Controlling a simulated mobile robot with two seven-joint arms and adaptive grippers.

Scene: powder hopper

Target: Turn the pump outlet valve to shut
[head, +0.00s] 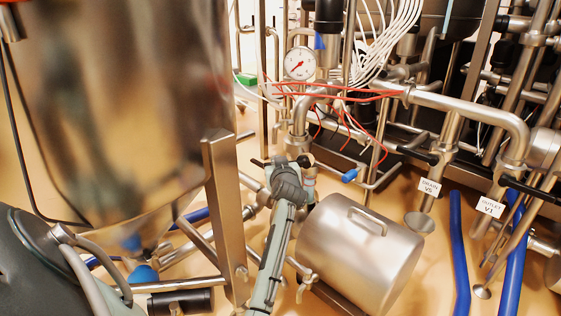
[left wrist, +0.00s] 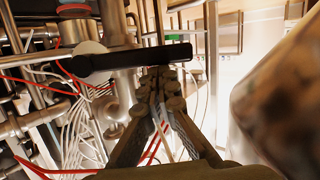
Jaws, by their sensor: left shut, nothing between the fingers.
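A valve with a black lever handle (left wrist: 135,59) and a pale round hub (left wrist: 90,58) lies just ahead of my left gripper (left wrist: 160,82) in the left wrist view. The lever runs crosswise in that view. My left gripper's fingertips are together, with nothing between them, close to the lever's free part; I cannot tell whether they touch it. In the head view my left gripper (head: 287,170) is at the pipes behind the steel drum, and a black end (head: 304,160) shows beside it. No label is readable on this valve.
A horizontal steel drum (head: 362,250) with a handle stands right of my forearm. A large steel hopper (head: 125,90) and its upright post (head: 222,215) are to the left. Red wires (head: 335,92) and a gauge (head: 299,64) sit close above. Tags read DRAIN V5 (head: 429,187) and OUTLET V1 (head: 490,207).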

